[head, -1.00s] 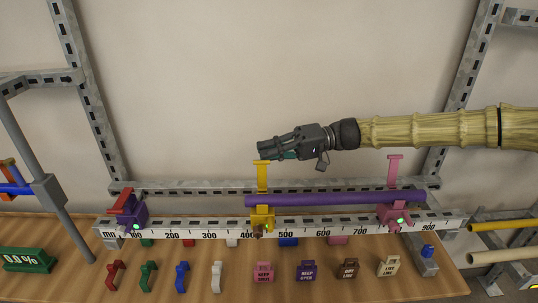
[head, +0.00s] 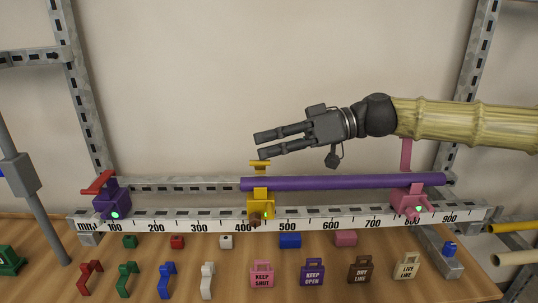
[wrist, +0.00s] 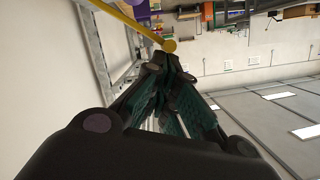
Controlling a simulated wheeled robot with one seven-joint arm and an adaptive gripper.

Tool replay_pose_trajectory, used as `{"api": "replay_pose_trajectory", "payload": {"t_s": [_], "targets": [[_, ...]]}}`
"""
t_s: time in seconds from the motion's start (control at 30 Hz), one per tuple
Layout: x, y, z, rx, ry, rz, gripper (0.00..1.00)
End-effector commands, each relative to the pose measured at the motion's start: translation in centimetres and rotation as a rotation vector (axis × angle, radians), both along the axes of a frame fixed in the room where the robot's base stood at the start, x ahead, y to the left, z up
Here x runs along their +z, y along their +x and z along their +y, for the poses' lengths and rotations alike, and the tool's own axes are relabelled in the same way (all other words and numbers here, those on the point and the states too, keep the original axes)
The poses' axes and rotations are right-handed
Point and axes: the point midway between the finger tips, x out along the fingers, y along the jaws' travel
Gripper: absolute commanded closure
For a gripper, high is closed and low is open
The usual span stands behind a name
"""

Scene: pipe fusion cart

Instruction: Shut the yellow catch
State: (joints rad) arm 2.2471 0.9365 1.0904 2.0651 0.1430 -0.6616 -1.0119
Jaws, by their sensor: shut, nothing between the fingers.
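The yellow catch (head: 260,207) sits on the white rail near the 400 mark, at the left end of the purple pipe (head: 340,183). Its yellow lever (head: 260,165) rises above the pipe with a crossbar on top, and looks shorter than the pink lever, as if tilted; the exact angle is unclear. My gripper (head: 256,144) is shut and empty, its fingertips just above the lever's crossbar. In the wrist view a yellow bar with a round end (wrist: 169,46), probably the lever, lies close to the fingertips (wrist: 160,62). I cannot tell whether they touch.
A purple catch (head: 111,205) with its red lever lowered stands on the left. A pink catch (head: 411,202) with its lever (head: 405,155) raised holds the pipe's right side, below my arm. Several hooks, blocks and labelled tags lie in front of the rail.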

Motion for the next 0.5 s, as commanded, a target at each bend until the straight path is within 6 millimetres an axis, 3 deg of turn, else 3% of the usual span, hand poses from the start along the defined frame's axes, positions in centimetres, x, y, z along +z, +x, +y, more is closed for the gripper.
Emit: {"api": "replay_pose_trajectory", "payload": {"t_s": [0.03,0.5], "targets": [[-1.0,-0.4,0.0,-0.001,0.002,-0.042,1.00],[-3.2,-3.6,0.0,-0.001,0.001,-0.429,1.00]]}}
